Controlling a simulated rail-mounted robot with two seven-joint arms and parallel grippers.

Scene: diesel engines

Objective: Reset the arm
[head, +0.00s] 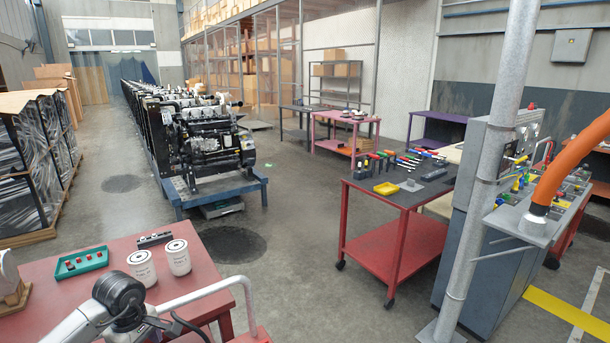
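In the head view, a grey and black jointed arm section (118,298) shows at the bottom left, in front of the red table; it looks like part of my own arm. No gripper fingers can be made out on it. Neither my left nor my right gripper shows in this view, so what they hold, if anything, is hidden.
A red table (100,252) at lower left bears white filter cans (177,257) and a green tray (81,262). A red tool cart (395,248), grey post (487,170) and orange hose (570,165) stand right. Engines (205,140) line the back left. The middle floor is clear.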

